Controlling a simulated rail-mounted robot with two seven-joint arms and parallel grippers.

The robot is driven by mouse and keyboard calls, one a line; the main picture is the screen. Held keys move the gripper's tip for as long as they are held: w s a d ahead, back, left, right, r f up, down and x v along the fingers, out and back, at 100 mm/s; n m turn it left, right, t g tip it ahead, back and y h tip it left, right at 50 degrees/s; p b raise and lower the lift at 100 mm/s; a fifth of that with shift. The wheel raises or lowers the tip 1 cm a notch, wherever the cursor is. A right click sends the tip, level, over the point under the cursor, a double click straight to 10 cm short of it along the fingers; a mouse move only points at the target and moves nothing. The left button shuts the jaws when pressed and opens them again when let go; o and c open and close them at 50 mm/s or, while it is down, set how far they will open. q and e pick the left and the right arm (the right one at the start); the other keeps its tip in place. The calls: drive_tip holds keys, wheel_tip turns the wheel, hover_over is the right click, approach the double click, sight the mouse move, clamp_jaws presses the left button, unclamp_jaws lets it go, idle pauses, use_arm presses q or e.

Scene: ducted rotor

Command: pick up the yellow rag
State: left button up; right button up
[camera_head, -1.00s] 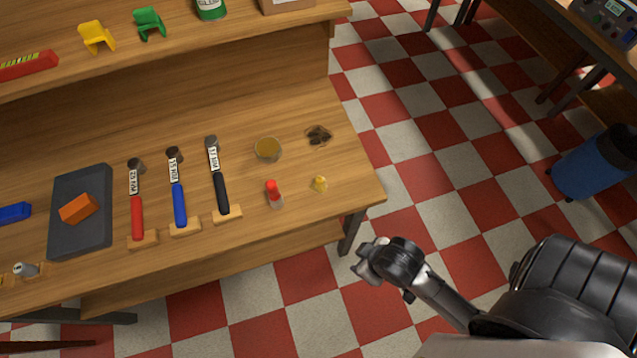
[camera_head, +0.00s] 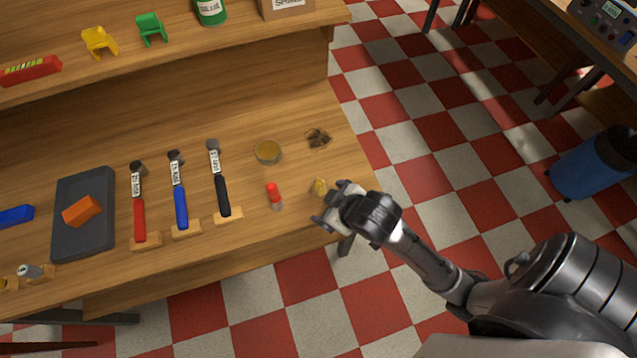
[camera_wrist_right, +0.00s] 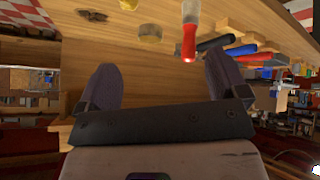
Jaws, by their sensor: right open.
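The yellow rag (camera_head: 319,187) is a small crumpled yellow lump on the workbench near its right front corner. It also shows in the right wrist view (camera_wrist_right: 150,33), beyond the fingertips and between their lines. My right gripper (camera_head: 331,203) is at the bench's right front edge, just beside the rag. Its two fingers are spread wide with nothing between them. The gripper appears close to the rag but apart from it. My left gripper is not in view.
Several hammers (camera_head: 222,190) rest further left. A shelf (camera_head: 240,32) overhangs the back.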

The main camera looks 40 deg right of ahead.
drive_tip(key=w+d+r+n+t+p, duration=0.2)
drive_tip(key=w+r+n, duration=0.3)
drive_tip(key=w+r, duration=1.15)
drive_tip(key=m+g, duration=1.1)
approach(319, 181)
drive_tip(key=shift+y, duration=0.3)
drive_tip(key=f, duration=0.7)
drive_tip(key=s+f+b, duration=0.1)
drive_tip(key=f, duration=0.3)
drive_tip(key=shift+f, duration=0.1)
